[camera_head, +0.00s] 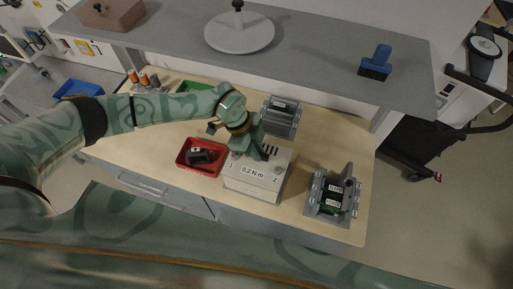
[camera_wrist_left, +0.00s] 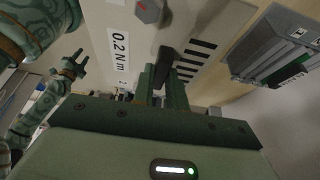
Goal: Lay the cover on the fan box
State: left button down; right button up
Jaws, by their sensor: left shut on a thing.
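My left gripper (camera_head: 262,148) is low over the top of a white box (camera_head: 240,182) marked "0.2 N m". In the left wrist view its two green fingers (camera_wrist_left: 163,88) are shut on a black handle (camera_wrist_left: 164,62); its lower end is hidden. A grey box (camera_head: 282,118) with a dark top opening stands behind the white box. A grey open box (camera_head: 312,207) with labelled parts stands at the right. I cannot tell which is the cover and which the fan box. My right gripper (camera_wrist_left: 74,65) shows small in the left wrist view, its fingers apart.
A red tray (camera_head: 184,165) with a black part lies left of the white box. A green bin (camera_head: 192,87) and several orange-topped items (camera_head: 144,80) stand at the back left. A grey shelf (camera_head: 310,60) overhangs the rear, holding a round disc (camera_head: 238,32) and a blue brush (camera_head: 377,60).

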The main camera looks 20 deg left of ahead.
pick_arm(q)
jog(key=shift+f+p, duration=0.5)
jog(key=shift+f, duration=0.3)
dwell(1.4)
jog(key=c, duration=1.3)
grip_release()
jog(key=shift+r, duration=0.1)
notch_tip(320, 180, up, 7)
jog(key=p, duration=0.8)
